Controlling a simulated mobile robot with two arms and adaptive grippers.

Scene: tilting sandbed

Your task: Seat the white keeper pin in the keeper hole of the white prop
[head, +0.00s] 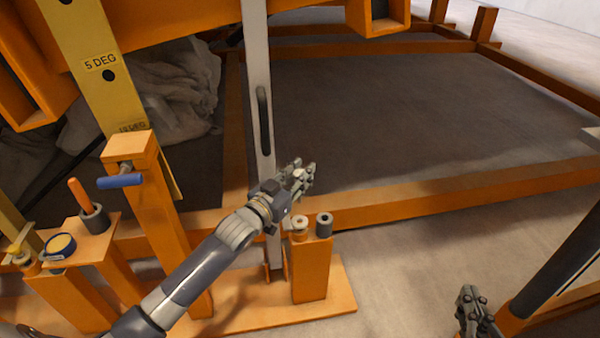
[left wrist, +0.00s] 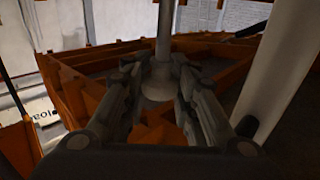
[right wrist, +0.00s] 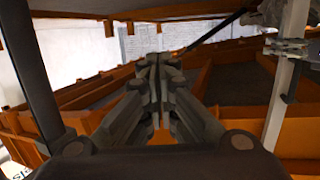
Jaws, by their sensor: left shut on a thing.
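My left gripper (head: 300,177) is shut on the white keeper pin (head: 299,173), just right of the white prop (head: 256,75). In the left wrist view the keeper pin (left wrist: 163,35) stands between the fingers, with a wide round flange at their level. The prop (left wrist: 278,70) rises to the right there, apart from the pin. The prop stands upright in the head view with a dark slot in its face; I cannot make out the keeper hole. My right gripper (head: 470,305) is at the lower right, its fingers together and empty in the right wrist view (right wrist: 158,65).
An orange post (head: 312,270) beside the prop bears a cream ring and a dark socket. At left are a yellow degree strip (head: 95,65), a blue-handled pin (head: 120,181), an orange-handled pin (head: 80,193) and a round tin (head: 60,246). An orange frame surrounds the sandbed (head: 400,125).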

